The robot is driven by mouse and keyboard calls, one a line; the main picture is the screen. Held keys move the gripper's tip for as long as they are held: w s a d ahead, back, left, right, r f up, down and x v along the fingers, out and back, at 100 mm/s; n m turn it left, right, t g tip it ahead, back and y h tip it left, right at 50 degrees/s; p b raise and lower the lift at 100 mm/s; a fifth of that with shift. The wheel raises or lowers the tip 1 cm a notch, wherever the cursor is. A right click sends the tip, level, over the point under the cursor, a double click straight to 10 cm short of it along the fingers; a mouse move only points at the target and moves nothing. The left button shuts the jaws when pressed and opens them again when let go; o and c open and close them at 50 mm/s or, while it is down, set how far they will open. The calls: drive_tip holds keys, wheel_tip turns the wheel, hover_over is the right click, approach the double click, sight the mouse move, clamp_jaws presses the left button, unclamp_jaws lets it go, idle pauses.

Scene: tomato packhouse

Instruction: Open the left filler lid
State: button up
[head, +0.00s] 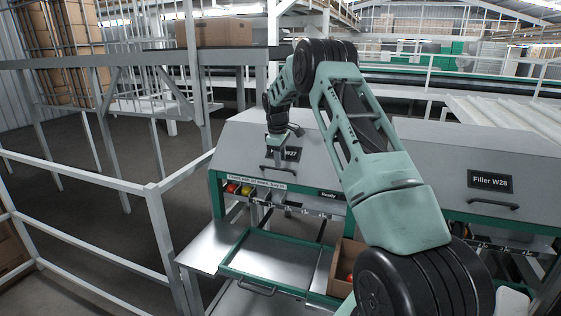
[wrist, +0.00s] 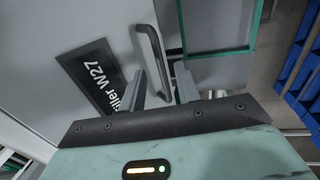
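The left filler lid (head: 235,150), labelled W27, is a light grey sloped panel and looks shut. Its dark bar handle (head: 277,173) is near the lower edge; the handle (wrist: 150,48) also shows in the wrist view. My gripper (wrist: 160,74) is open, with its two fingers apart and the handle's near end appearing between them. I cannot tell whether the fingers touch it. In the head view my gripper (head: 284,140) is over the lid, just above the handle, partly covering the name plate; its fingertips are hard to make out.
The right filler (head: 490,182), labelled W28, has its own handle (head: 493,203). A white railing (head: 85,177) stands at the left.

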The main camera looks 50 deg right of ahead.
drive_tip(key=shift+w+d+f, duration=0.1)
drive_tip(key=shift+d+f, duration=0.05)
drive_tip(key=shift+f, duration=0.55)
drive_tip(key=shift+d+f, duration=0.1)
drive_tip(key=shift+f, duration=0.6)
clamp_jaws()
drive_tip(key=shift+r, duration=0.1)
